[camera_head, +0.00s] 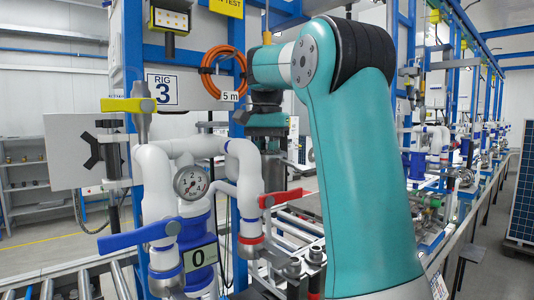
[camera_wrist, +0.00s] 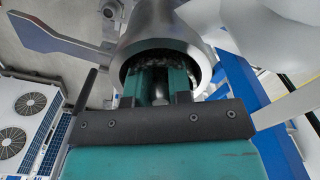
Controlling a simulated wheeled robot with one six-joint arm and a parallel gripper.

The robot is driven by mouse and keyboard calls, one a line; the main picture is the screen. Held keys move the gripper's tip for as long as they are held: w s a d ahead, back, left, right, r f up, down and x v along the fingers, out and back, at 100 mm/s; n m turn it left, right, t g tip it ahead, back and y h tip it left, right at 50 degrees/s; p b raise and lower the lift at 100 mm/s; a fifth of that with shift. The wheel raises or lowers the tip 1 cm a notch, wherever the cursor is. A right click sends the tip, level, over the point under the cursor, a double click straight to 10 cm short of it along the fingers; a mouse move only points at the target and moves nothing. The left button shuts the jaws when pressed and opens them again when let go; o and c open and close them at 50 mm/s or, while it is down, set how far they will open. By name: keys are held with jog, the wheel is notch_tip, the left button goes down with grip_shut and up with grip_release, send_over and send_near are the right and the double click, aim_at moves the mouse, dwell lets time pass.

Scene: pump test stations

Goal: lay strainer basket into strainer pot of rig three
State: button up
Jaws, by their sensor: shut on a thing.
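In the wrist view my gripper (camera_wrist: 160,75) reaches with its two teal fingers into the round mouth of a grey metal pot, which looks like the strainer pot (camera_wrist: 207,62). The fingers are shut on a narrow grey piece (camera_wrist: 159,92) between them, which I take to be part of the strainer basket. A dark, rough band shows just inside the rim.
White pipes with a pressure gauge (camera_head: 191,183), a blue lever (camera_head: 138,236), a red lever (camera_head: 285,198) and a yellow lever (camera_head: 130,104) crowd rig three. An orange hose coil (camera_head: 222,73) hangs behind. In the wrist view a grey flat lever (camera_wrist: 50,35) juts left of the pot.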

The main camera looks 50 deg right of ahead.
aim_at(267, 169)
jog(key=shift+f+b, duration=1.75)
jog(key=shift+f, duration=0.3)
jog(key=o, duration=0.4)
jog(key=shift+f, duration=0.1)
jog(key=shift+r+p, duration=3.9)
jog(key=shift+r, duration=0.25)
jog(key=o, duration=0.5)
jog(key=shift+o, duration=0.2)
